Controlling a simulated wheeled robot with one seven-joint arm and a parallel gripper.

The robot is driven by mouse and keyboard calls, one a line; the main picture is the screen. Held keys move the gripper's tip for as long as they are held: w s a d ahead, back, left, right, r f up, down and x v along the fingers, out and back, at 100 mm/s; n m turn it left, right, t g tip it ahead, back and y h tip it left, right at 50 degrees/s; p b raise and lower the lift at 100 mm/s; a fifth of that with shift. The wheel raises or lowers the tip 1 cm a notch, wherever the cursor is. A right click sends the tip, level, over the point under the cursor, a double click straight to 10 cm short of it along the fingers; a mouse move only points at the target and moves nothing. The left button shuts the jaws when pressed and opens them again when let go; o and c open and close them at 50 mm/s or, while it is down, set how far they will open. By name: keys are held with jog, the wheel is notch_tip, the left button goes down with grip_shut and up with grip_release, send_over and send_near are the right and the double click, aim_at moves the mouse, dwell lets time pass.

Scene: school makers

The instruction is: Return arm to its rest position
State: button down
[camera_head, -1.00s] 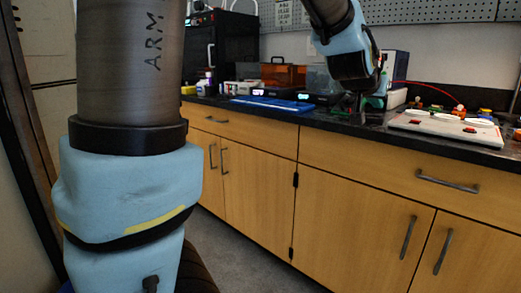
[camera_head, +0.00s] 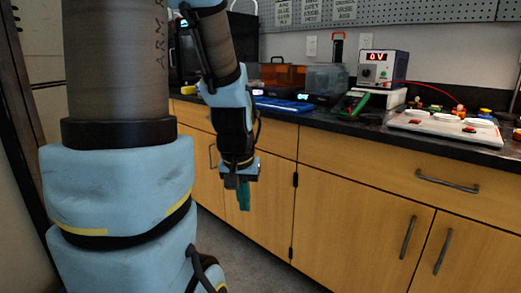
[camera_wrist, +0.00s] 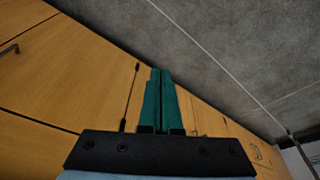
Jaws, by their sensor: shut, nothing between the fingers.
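My gripper (camera_head: 243,195) hangs pointing down in front of the wooden cabinet doors, below the counter's edge, in the head view. Its green fingers are together and empty. In the wrist view my gripper (camera_wrist: 161,72) shows both fingers side by side with nothing between them, with cabinet fronts and grey floor beyond. My arm bends down from the top of the head view, left of the middle.
The black counter (camera_head: 345,124) holds a blue tray (camera_head: 284,104), a green meter (camera_head: 350,103), a power supply (camera_head: 382,68) reading "0V" and a white board (camera_head: 445,127) with coloured parts. Wooden cabinets (camera_head: 350,205) stand below. The grey floor (camera_wrist: 235,45) looks clear.

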jog(key=s+a+f+n+g, duration=0.1)
jog(key=s+a, duration=0.2)
jog(key=s, duration=0.1)
notch_tip(320, 180, up, 30)
jog(key=p, duration=3)
jog(key=shift+w+f, duration=0.2)
jog(key=shift+w, duration=0.2)
